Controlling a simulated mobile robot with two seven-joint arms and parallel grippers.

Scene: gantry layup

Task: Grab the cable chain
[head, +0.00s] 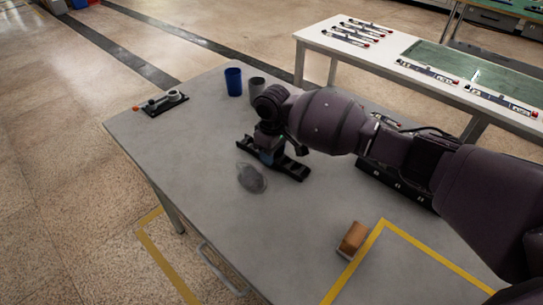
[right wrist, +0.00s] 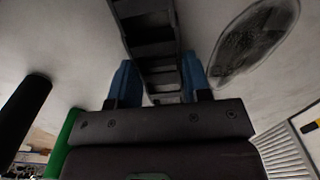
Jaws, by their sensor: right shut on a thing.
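The cable chain (head: 290,168) is a black, segmented strip lying on the grey table in the head view, left of the middle of my right arm. My right gripper (head: 268,156) is over its middle, pointing down, with its blue fingers shut on it. In the right wrist view the chain (right wrist: 150,32) runs from the top edge down between the two blue fingertips (right wrist: 160,78) of the gripper. Part of the chain is hidden behind the gripper body. My left gripper is in no view.
A grey oval piece (head: 252,178) lies just in front of the chain. A blue cup (head: 233,82) and a dark cup (head: 257,85) stand behind it. An orange-brown block (head: 353,237) sits near yellow tape (head: 383,222). The table's left front (head: 200,160) is clear.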

